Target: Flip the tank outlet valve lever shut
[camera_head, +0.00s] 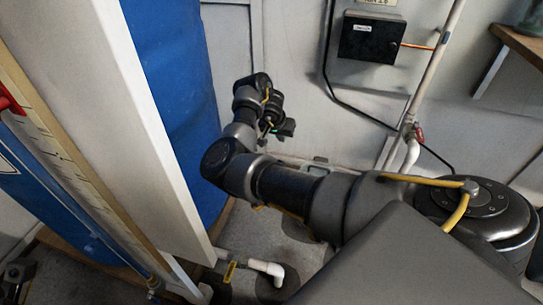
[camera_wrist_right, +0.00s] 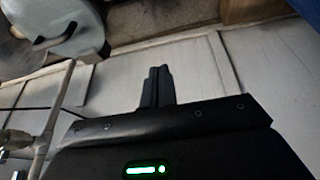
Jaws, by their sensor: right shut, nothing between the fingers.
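My right gripper (camera_head: 288,128) is shut and empty in front of the pale wall, right of a tall blue tank-like body (camera_head: 185,65). Its closed fingers (camera_wrist_right: 157,86) show in the right wrist view with nothing between them. A red valve handle (camera_head: 419,133) is on a wall pipe at right, apart from the gripper. I cannot tell which is the tank outlet lever.
A white upright panel (camera_head: 110,110) stands at left, before the blue body. A black box (camera_head: 370,37) with a hanging cable is on the wall. A pipe (camera_head: 437,60) runs down at right. A wooden shelf (camera_head: 520,42) juts in at upper right.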

